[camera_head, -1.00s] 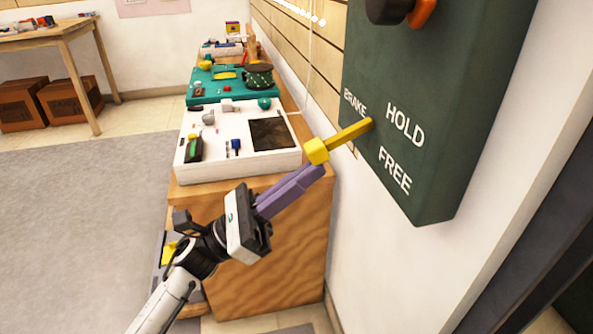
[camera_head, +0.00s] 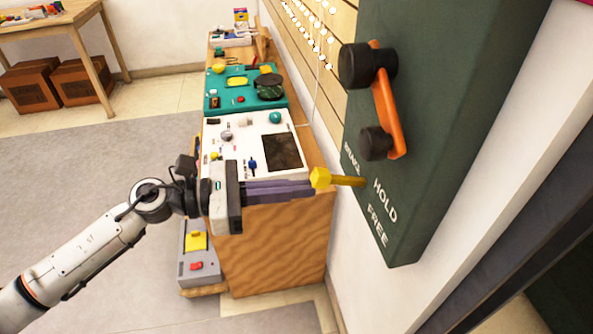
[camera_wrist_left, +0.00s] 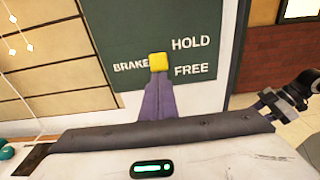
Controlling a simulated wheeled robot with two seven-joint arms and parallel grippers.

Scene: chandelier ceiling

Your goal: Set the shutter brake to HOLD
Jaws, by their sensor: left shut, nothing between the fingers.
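The yellow brake lever (camera_head: 348,181) sticks out from the dark green panel (camera_head: 440,120), with a yellow knob (camera_head: 320,177) at its outer end. The lettering BRAKE, HOLD (camera_wrist_left: 190,43) and FREE (camera_wrist_left: 191,70) is on the panel. In the left wrist view the knob (camera_wrist_left: 158,62) shows right of BRAKE, at a height between HOLD and FREE. My left gripper (camera_head: 312,187) is shut and empty, its purple fingers ending right at the knob, from its lower side. I cannot tell whether they touch. A dark part (camera_wrist_left: 285,97) at the right of the wrist view may be my right arm.
An orange lever with black knobs (camera_head: 388,100) sits higher on the panel. A wooden counter (camera_head: 265,245) against the wall carries a white board (camera_head: 215,140) and a teal board (camera_head: 245,88) with small parts. A grey box (camera_head: 198,266) is low beside it. Floor is open at left.

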